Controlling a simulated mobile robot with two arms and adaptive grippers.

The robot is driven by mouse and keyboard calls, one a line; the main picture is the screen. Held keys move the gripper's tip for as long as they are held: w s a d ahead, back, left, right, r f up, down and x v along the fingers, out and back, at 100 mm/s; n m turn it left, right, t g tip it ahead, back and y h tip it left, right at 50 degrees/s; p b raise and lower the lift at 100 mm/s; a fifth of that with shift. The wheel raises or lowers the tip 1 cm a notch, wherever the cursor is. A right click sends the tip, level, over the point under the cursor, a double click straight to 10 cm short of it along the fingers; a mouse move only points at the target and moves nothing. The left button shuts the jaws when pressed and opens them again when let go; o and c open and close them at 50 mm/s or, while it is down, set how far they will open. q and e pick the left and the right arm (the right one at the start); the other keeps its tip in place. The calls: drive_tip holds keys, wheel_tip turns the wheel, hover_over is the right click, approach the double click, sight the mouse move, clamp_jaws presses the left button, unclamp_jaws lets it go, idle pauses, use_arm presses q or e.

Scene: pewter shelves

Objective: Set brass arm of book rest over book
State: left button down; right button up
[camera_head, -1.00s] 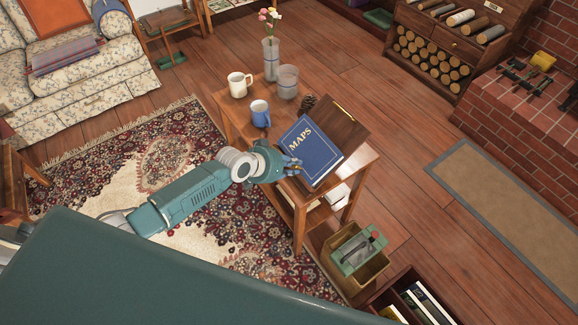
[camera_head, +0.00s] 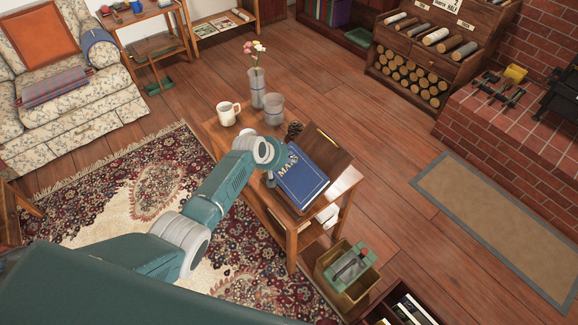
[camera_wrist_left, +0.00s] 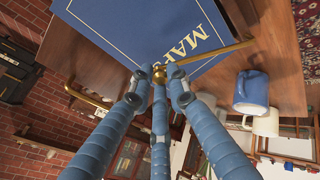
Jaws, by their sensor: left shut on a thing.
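The blue book (camera_head: 303,180) with "MAPS" on its cover lies on the tilted wooden book rest (camera_head: 342,146) on the small table. A brass piece (camera_head: 326,137) shows along the rest's far edge. My left gripper (camera_head: 272,178) is at the book's left edge, its fingers largely hidden by my wrist. In the left wrist view, its fingers (camera_wrist_left: 159,78) are shut on the knob of the brass arm (camera_wrist_left: 212,53), beside the book (camera_wrist_left: 145,30). My right gripper is out of view.
The wooden table (camera_head: 221,128) also bears a white mug (camera_head: 228,113), a glass vase (camera_head: 257,90), a glass cup (camera_head: 274,108) and a pine cone (camera_head: 295,129). A blue mug (camera_wrist_left: 250,92) stands close by. A wooden box (camera_head: 342,292) is on the floor.

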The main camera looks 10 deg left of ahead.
use_arm(q)
drive_tip(key=shift+w+a+r+n, duration=0.15)
drive_tip(key=shift+w+a+n, duration=0.2)
drive_tip(key=shift+w+n, duration=0.2)
drive_tip(key=shift+w+a+r+n, duration=0.15)
drive_tip(key=shift+w+a+n, duration=0.2)
drive_tip(key=shift+w+n, duration=0.2)
drive_tip(key=c, duration=1.7)
unclamp_jaws()
drive_tip(key=shift+o, duration=0.2)
drive_tip(key=v, duration=1.2)
drive_tip(key=shift+d, duration=0.15)
